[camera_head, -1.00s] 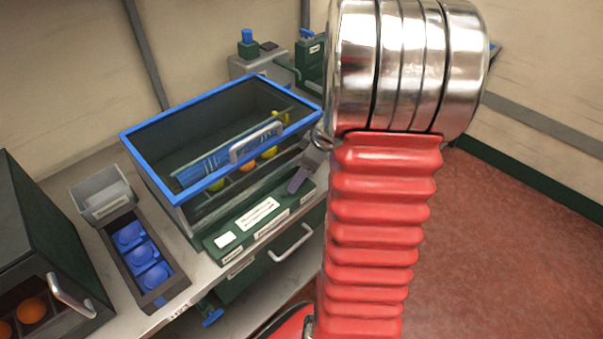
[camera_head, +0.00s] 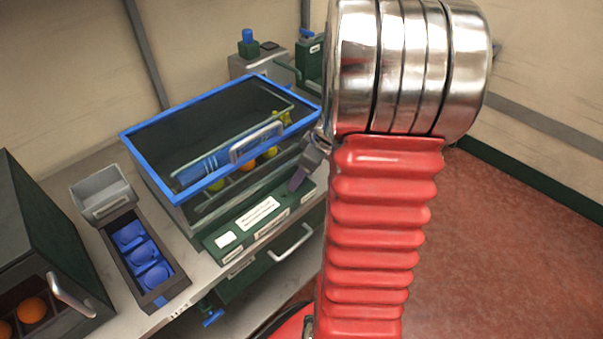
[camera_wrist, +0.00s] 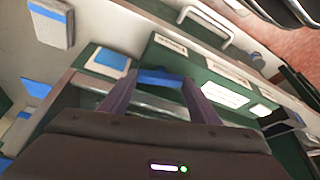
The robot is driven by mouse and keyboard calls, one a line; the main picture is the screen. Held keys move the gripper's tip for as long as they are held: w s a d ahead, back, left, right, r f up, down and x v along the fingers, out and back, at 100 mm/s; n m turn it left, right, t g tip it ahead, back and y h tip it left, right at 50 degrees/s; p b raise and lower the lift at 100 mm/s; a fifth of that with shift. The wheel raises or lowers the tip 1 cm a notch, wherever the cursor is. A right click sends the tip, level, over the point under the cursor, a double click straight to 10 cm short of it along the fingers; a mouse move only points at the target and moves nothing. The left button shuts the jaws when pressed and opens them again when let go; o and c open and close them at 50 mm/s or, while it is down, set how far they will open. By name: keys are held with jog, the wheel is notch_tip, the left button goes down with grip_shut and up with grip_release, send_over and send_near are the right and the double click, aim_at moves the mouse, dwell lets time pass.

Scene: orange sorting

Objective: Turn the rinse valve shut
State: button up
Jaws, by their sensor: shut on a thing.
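My gripper (camera_wrist: 160,80) has its two dark purple fingers closed on a blue piece (camera_wrist: 160,74), which looks like a valve handle; no label on it is readable. In the head view, a purple finger of my gripper (camera_head: 297,181) shows at the right end of the green labelled panel (camera_head: 262,216), in front of the blue-rimmed tub. My red and metal arm hides most of the gripper and the blue piece there. The green panel also shows in the wrist view (camera_wrist: 196,64).
The blue-rimmed tub (camera_head: 143,158) holds several yellow and orange fruits. A blue-cup tray (camera_head: 171,289), a grey bin (camera_head: 104,216) and a dark cabinet (camera_head: 42,232) stand to the left. A drawer handle (camera_head: 291,246) juts out below the panel. Red floor lies free at right.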

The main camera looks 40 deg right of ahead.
jog(key=shift+a+m+h, duration=0.15)
jog(key=shift+m+h, duration=0.65)
jog(key=shift+m, duration=1.1)
jog(key=o, duration=0.8)
jog(key=shift+c, duration=0.2)
jog(key=v, duration=1.3)
jog(key=shift+s+r, duration=0.3)
